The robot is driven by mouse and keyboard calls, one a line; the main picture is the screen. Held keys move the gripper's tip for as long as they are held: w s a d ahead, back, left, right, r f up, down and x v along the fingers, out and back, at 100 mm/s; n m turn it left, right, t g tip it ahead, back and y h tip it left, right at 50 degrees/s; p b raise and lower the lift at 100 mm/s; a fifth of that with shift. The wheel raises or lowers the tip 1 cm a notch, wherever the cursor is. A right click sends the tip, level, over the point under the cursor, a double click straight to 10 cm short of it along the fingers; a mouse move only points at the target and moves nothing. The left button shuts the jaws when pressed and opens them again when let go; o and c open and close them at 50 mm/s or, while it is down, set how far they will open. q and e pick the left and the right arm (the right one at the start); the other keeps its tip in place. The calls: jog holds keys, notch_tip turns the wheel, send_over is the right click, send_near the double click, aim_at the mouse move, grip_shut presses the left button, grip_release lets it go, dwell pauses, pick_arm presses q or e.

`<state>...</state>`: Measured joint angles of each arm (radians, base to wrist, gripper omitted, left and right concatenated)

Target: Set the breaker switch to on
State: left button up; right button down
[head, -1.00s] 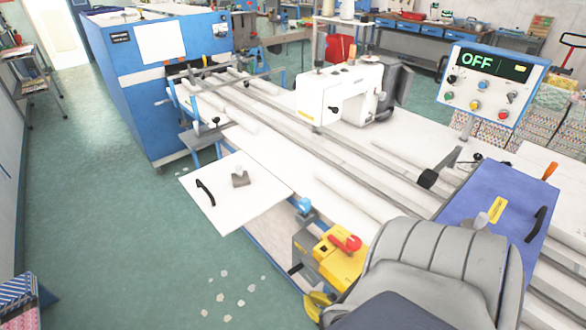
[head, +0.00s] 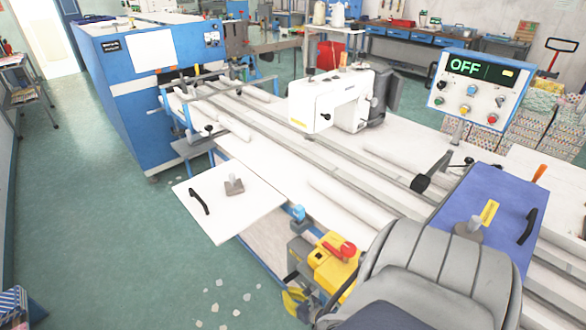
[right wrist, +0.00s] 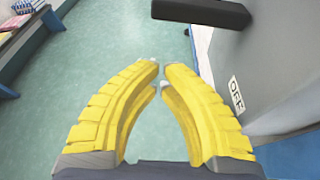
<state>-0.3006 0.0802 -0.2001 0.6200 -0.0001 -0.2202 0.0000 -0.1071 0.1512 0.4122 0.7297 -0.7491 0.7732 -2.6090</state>
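A yellow switch box with a red handle (head: 341,250) sits on a grey box at the front edge of the long machine table in the head view. My right gripper (head: 294,300), with yellow fingers, is low and just left of this box, partly cut off from sight. In the right wrist view its curved fingers (right wrist: 161,72) close to nearly touching tips with nothing held between them. A grey box wall with an "OFF" label (right wrist: 236,95) stands right of the fingers, apart from them. A black bar (right wrist: 202,12) juts out above it. My left gripper is not seen.
A control panel (head: 481,88) at the right displays "OFF". A white sewing machine (head: 335,98) stands on the table. A white board with a black handle (head: 199,202) extends from the table's left side. A grey ribbed padded form (head: 440,255) fills the lower right. Green floor is open at left.

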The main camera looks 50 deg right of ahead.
aim_at(291, 277)
jog(key=shift+w+d+r, duration=0.1)
jog(key=shift+d+r, duration=0.1)
jog(key=shift+r, duration=0.7)
jog(key=shift+w+d+r, duration=0.1)
jog(key=shift+d+r, duration=0.1)
jog(key=shift+r, duration=0.7)
